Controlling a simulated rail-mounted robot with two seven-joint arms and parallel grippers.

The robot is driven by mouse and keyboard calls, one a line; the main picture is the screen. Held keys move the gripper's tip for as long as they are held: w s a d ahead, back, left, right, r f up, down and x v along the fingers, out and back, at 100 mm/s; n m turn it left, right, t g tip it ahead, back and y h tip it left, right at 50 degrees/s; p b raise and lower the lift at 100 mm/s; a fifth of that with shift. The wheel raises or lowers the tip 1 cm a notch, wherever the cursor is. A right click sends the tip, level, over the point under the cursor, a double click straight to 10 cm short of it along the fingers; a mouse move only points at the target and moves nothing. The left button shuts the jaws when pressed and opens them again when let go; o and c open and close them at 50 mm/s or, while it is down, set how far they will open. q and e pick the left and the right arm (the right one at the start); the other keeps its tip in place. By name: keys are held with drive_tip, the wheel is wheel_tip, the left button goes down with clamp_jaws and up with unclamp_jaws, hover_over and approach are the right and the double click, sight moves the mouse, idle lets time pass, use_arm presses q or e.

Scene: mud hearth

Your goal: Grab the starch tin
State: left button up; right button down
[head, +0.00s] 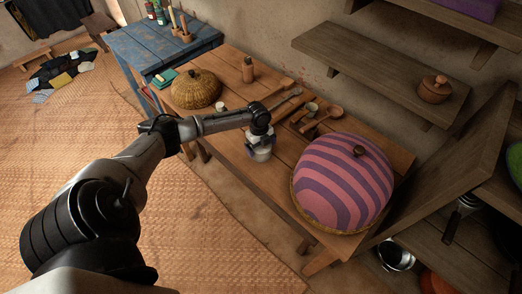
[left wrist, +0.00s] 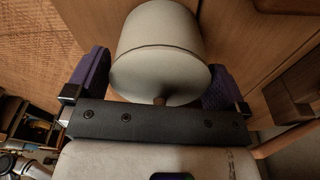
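The starch tin (head: 260,153) appears as a pale round tin on the wooden table, near its front edge. My left gripper (head: 259,136) is right above it in the head view, pointing down and hiding its top. In the left wrist view, a pale lidded tin (left wrist: 163,50) with a small brown knob fills the space between my purple finger pads (left wrist: 155,84). The fingers sit wide apart, near the ends of the palm bar, one on each side of the tin. I cannot see whether the pads touch it. My right gripper is out of view.
A pink-and-purple striped dome (head: 343,181) stands to the right on the table. A woven lidded basket (head: 196,89), a brown bottle (head: 248,70) and a small white cup (head: 220,107) stand to the left and behind. Wooden spoons lie at the back. A wall shelf (head: 375,70) hangs above.

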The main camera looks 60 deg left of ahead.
use_arm(q)
drive_tip(key=c, duration=0.7)
drive_tip(key=shift+c, duration=0.3)
drive_tip(key=shift+r, duration=0.1)
